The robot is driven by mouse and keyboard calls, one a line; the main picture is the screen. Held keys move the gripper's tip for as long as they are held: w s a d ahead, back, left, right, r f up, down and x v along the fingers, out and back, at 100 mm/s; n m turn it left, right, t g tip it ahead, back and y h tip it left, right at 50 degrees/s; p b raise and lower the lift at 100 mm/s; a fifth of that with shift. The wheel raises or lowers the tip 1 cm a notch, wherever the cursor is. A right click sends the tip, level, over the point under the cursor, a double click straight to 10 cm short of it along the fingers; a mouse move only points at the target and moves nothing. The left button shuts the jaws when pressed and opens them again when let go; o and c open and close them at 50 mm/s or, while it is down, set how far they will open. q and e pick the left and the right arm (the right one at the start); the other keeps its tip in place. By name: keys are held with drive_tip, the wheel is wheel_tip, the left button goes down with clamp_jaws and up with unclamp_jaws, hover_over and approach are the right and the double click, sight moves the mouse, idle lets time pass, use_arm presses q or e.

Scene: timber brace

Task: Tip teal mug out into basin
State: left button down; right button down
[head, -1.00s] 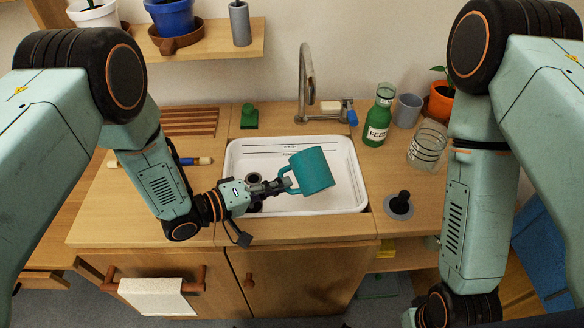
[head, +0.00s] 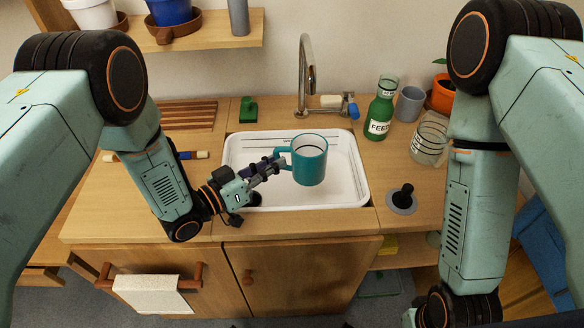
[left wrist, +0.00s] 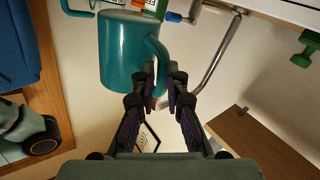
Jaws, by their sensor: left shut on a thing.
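The teal mug (head: 311,168) is held over the white basin (head: 350,180), nearly upright in the head view, with its pale inside and a dark ring near the rim showing. My left gripper (head: 276,163) is shut on the mug's handle, on the mug's left side. In the left wrist view the mug (left wrist: 128,50) hangs beyond the fingers (left wrist: 160,90), with its handle between them. I cannot see any liquid in the mug. My right arm comes down at the right of the head view; its gripper fingers are out of view.
The tap (head: 305,75) stands behind the basin. A green bottle (head: 379,110), a grey cup (head: 409,103) and a glass jar (head: 429,138) stand to the right. A black-knobbed plug (head: 402,198) lies right of the basin.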

sight(275, 151)
use_arm(q)
drive_tip(key=shift+w+m, duration=0.25)
drive_tip(key=shift+m, duration=0.15)
use_arm(e)
drive_tip(key=shift+f, duration=0.3)
